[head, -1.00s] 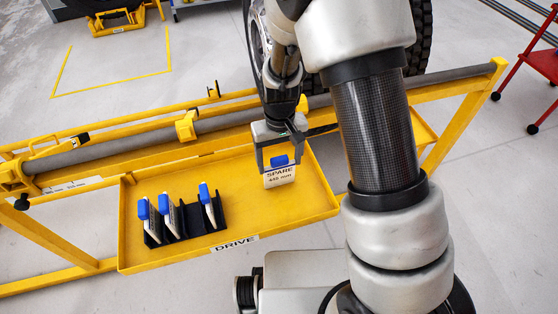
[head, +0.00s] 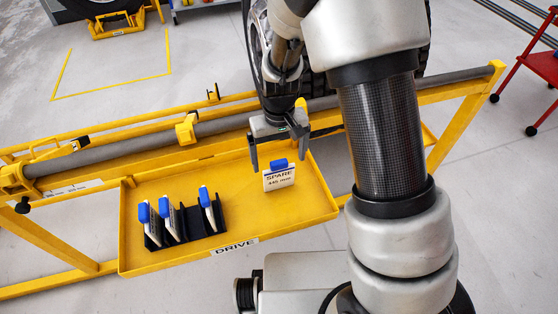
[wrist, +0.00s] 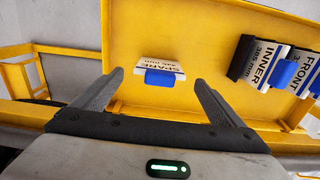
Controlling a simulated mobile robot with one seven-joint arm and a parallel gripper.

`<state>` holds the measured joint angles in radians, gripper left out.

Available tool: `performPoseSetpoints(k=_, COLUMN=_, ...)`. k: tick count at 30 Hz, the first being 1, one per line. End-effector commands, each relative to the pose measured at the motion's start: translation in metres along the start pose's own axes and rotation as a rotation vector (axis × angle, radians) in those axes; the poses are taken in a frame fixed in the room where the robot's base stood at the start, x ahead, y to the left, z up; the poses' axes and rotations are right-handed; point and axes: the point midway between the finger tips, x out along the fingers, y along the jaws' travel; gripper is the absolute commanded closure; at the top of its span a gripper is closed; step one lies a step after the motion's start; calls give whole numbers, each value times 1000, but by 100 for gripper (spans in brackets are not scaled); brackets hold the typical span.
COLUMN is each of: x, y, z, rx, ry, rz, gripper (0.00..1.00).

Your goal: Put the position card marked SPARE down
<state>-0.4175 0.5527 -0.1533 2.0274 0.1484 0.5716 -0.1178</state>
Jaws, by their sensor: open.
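The SPARE card (head: 279,179) is white with a blue tab on top. It stands by itself in the right part of the yellow tray (head: 240,222) marked DRIVE. My gripper (head: 279,162) is open just above and behind the card, with its fingers apart and not touching it. In the wrist view the SPARE card (wrist: 160,68) shows between and beyond the two open fingers (wrist: 158,86), with its blue tab towards me.
A grey bar (head: 120,148) on a yellow frame runs behind the tray. A large tyre (head: 420,50) stands beyond my arm. Tray floor around the card is clear.

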Motion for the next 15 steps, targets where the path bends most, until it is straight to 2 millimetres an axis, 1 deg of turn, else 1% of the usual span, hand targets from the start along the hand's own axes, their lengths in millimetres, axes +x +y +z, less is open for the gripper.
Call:
performPoseSetpoints(k=1, x=-16, y=0, z=-1, rx=0, ry=5, rz=-1, gripper=8)
performPoseSetpoints(k=6, x=-53, y=0, z=-1, rx=0, ry=5, rz=-1, gripper=8)
performPoseSetpoints(k=9, x=-70, y=0, z=-1, rx=-1, ry=4, rz=0, gripper=8)
performPoseSetpoints(k=12, x=-83, y=0, z=-1, rx=-1, ry=3, rz=0, gripper=8)
performPoseSetpoints(k=15, x=-90, y=0, z=0, rx=0, ry=1, rz=0, gripper=8)
